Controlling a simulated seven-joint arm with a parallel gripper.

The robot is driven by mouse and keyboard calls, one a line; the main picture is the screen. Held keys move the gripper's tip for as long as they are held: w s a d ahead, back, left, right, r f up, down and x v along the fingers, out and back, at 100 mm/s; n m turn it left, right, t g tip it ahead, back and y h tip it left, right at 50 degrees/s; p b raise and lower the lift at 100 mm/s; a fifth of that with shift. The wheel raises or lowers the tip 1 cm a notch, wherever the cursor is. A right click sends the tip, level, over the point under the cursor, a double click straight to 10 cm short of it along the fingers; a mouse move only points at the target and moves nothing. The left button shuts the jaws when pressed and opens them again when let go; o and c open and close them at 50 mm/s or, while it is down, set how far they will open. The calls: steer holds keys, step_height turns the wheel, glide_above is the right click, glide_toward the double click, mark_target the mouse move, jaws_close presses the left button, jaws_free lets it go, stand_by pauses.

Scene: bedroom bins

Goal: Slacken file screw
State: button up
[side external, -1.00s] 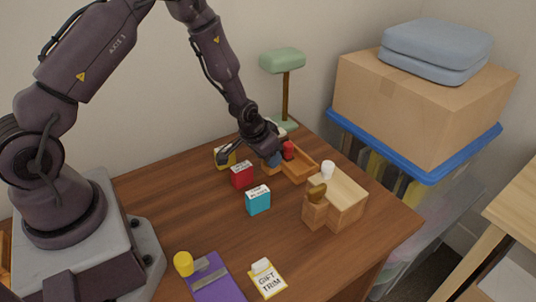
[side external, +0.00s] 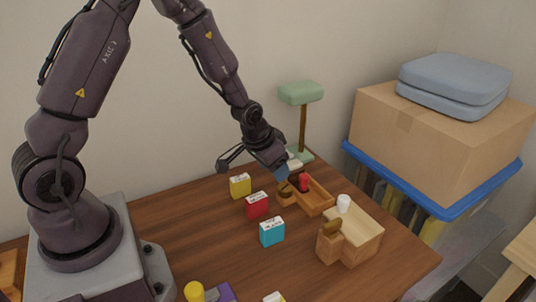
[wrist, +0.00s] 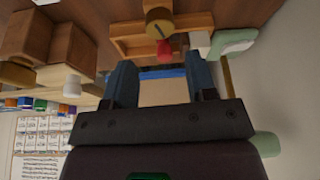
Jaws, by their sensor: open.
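My gripper (side external: 281,172) is open and empty above the wooden tray (side external: 318,196), near its left end. In the wrist view its blue fingers stand wide apart (wrist: 160,74). A red piece (side external: 303,182) stands at the tray. A purple file (side external: 226,292) lies at the bottom edge of the side view, largely cut off, with a yellow cylinder (side external: 194,291) beside it. I cannot tell which part is the file screw.
Yellow (side external: 240,186), red (side external: 257,205) and blue (side external: 271,232) boxes stand left of the tray. A wooden block unit (side external: 352,240) with a white cup (side external: 343,202) is at right. A green lamp (side external: 301,94) stands behind. The front middle of the table is clear.

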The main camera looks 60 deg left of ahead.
mark_target(285, 187)
steer(key=v, duration=0.4)
steer(key=shift+s+r, duration=0.15)
steer(key=shift+r, duration=0.2)
steer(key=shift+o, duration=0.4)
steer(key=shift+o, duration=1)
steer(key=shift+a, duration=0.3)
steer(key=w+f+m, duration=0.1)
steer(key=f+m, duration=0.1)
steer(key=f, duration=0.2)
steer(key=w+f+m+h, duration=0.1)
steer(key=w+f+m, duration=0.1)
steer(key=f, duration=0.2)
steer(key=w+f+m+h, duration=0.1)
steer(key=w+f+m, duration=0.1)
steer(key=f, duration=0.2)
steer(key=shift+w, duration=0.15)
